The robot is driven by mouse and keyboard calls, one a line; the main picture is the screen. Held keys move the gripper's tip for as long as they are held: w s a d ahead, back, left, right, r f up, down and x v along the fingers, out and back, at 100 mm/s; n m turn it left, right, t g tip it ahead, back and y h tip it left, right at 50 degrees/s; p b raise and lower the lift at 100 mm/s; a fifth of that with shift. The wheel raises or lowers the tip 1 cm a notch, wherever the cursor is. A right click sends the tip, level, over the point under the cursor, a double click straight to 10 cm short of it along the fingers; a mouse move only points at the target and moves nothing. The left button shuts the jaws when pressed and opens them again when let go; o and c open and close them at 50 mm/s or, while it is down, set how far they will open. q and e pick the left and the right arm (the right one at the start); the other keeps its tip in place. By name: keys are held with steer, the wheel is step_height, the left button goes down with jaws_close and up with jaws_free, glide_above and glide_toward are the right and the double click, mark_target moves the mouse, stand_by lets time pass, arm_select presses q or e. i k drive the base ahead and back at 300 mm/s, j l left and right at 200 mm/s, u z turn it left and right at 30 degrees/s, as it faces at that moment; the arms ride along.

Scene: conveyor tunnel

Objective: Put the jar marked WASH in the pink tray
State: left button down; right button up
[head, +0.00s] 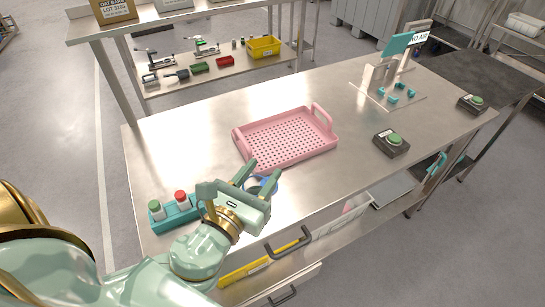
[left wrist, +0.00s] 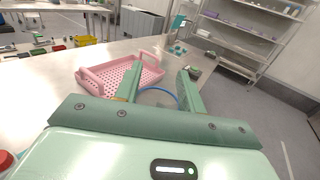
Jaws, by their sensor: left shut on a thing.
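My left gripper (head: 260,178) is shut on a blue-edged thing (head: 257,185), held between its fingers just in front of the pink tray. In the left wrist view the blue rim (left wrist: 159,90) of the held thing shows between the fingers; no label can be read, so I cannot tell if it is marked WASH. The pink tray (head: 243,150) has a perforated floor and two raised handles and lies empty on the steel table. A teal rack (head: 176,218) holds a green-lidded jar (head: 155,209) and a red-lidded jar (head: 181,199); their markings are unreadable. My right gripper is not in view.
Two dark boxes with green buttons (head: 394,139) (head: 476,100) stand at the right. A stand with a teal sign (head: 397,44) is at the back right. A shelf with small bins, including a yellow one (head: 264,46), is behind. The table between tray and button box is clear.

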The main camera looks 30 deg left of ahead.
mark_target(299, 135)
steer(key=k+u, duration=0.1)
steer(key=u, duration=0.3)
steer(key=k+u, duration=0.1)
steer(key=u, duration=0.7)
steer(key=i+l, duration=0.15)
steer(key=l, duration=0.25)
steer(key=i+l, duration=0.15)
steer(key=l, duration=0.2)
steer(key=i+l+u, duration=0.1)
steer(key=l, duration=0.3)
steer(key=i+l, duration=0.15)
steer(key=l, duration=0.25)
steer(key=i+l, duration=0.15)
steer(key=l, duration=0.25)
steer(key=i+l, duration=0.1)
steer(key=l, duration=0.3)
steer(key=i+l+u, duration=0.1)
steer(key=l, duration=0.3)
